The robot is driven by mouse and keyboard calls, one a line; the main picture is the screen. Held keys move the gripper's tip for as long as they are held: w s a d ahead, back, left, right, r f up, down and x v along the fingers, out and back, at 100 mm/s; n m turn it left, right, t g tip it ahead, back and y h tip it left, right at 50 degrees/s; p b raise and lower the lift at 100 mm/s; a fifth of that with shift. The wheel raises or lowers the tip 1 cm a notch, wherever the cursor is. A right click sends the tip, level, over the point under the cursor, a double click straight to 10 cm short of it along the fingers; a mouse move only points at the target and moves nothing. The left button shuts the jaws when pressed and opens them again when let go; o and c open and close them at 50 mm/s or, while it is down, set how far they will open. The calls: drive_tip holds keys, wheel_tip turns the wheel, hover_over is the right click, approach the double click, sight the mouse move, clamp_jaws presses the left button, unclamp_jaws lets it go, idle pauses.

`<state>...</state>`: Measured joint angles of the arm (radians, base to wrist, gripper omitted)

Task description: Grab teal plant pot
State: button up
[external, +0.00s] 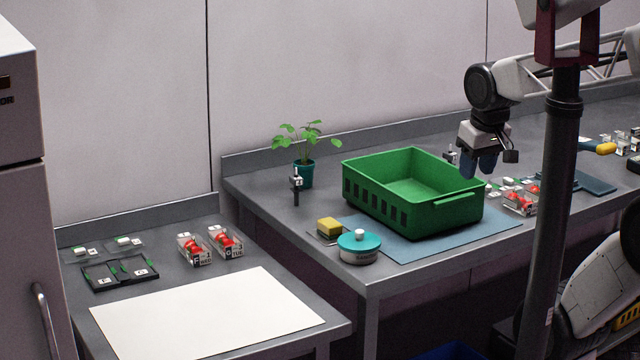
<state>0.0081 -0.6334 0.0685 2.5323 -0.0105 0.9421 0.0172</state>
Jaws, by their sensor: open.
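The teal plant pot (301,177) stands upright at the back left of the right-hand counter, near the wall. A leafy green plant (306,138) grows from it. A small dark stand with a white tag (296,182) is just in front of the pot and hides a little of its left side. My gripper (482,166) is in the external view, behind the right end of the green crate, well to the right of the pot. It points down with its jaws open and appears empty; its fingertips are small and partly hard to make out.
A green crate (412,217) on a blue mat (482,238) lies between my gripper and the pot. A teal-lidded container (359,245) and a yellow sponge (328,226) sit in front. Berry boxes (520,202) stand at right. Counter around the pot's left is clear.

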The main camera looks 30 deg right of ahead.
drive_tip(key=shift+o, duration=0.4)
drive_tip(key=o, duration=0.8)
drive_tip(key=w+a+r+t+y, duration=0.1)
drive_tip(key=w+a+t, duration=0.15)
drive_tip(key=w, duration=1.25)
drive_tip(key=w+a+r+t+y, duration=0.1)
drive_tip(key=w+a+t, duration=0.15)
drive_tip(key=w, duration=1.25)
drive_tip(key=w+f+t+h, duration=0.1)
drive_tip(key=w+f, duration=0.2)
drive_tip(key=w, duration=0.5)
drive_tip(key=w+f+m+t+h, duration=0.1)
drive_tip(key=w+f+t, duration=0.1)
drive_tip(key=w, duration=0.7)
drive_tip(key=w+d+f+m+t+h, duration=0.1)
drive_tip(key=w+f, duration=0.3)
drive_tip(key=w, duration=0.4)
drive_tip(key=shift+w+d+f+h, duration=0.1)
drive_tip(key=shift+w+f+h, duration=0.2)
drive_tip(key=shift+h, duration=0.3)
